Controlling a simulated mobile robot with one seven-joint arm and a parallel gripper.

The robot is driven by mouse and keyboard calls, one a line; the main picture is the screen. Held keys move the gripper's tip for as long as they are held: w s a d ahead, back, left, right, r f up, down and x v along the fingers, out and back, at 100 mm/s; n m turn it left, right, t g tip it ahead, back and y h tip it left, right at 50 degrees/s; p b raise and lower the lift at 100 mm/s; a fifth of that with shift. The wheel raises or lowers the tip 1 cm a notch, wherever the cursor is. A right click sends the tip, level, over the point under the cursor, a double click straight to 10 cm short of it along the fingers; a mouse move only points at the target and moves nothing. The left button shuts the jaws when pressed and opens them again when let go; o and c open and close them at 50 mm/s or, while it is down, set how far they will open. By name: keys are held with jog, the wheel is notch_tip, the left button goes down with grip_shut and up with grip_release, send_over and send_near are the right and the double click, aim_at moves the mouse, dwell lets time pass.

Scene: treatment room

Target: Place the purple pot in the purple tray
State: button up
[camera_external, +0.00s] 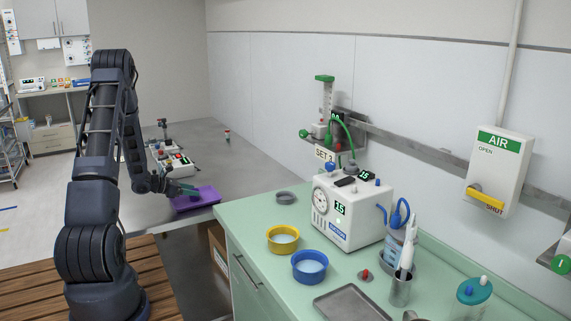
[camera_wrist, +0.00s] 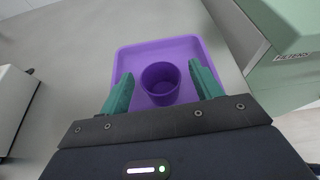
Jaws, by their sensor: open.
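The purple tray (camera_external: 205,198) lies on the grey table near its front right corner. It also shows in the wrist view (camera_wrist: 126,58). The purple pot (camera_wrist: 160,84) is upright inside the tray's outline in the wrist view, between my gripper's two teal fingers. My gripper (camera_wrist: 160,82) is open, with a finger on each side of the pot; a small gap shows beside the pot. In the external view my gripper (camera_external: 186,189) is low over the tray, and the pot cannot be made out there. Whether the pot touches the tray floor is hard to tell.
White devices (camera_external: 175,164) stand on the grey table behind my gripper. To the right is a green counter (camera_external: 262,222) with a yellow bowl (camera_external: 283,240), a blue bowl (camera_external: 310,266) and a white machine (camera_external: 345,215). The table's far part is mostly clear.

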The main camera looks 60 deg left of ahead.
jog(key=v, duration=0.9)
jog(key=shift+s+r, duration=0.2)
jog(key=shift+s, duration=0.15)
jog(key=w+d+r+m+g+h, duration=0.25)
jog(key=w+d+r+m, duration=0.4)
jog(key=d, duration=0.45)
jog(key=w+d+r+m+g+h, duration=0.2)
jog(key=w+d+r+m+h, duration=0.3)
jog(key=d+r, duration=0.45)
jog(key=d+r+m+g+y, duration=0.15)
jog(key=d+r+m, duration=0.3)
jog(key=d, duration=0.55)
jog(key=d+r+m+g, duration=0.3)
jog(key=d+m, duration=0.2)
jog(key=d, duration=0.5)
jog(key=s+d+r+m+y, duration=0.3)
jog(key=s+d+m, duration=0.4)
jog(key=d, duration=0.1)
jog(key=s+d+r+m+y, duration=0.3)
jog(key=s+d+r+m, duration=0.1)
jog(key=s+d+m, duration=0.3)
jog(key=shift+s+d+r+m, duration=0.25)
jog(key=shift+s+d+m, duration=0.15)
jog(key=shift+s+m, duration=0.35)
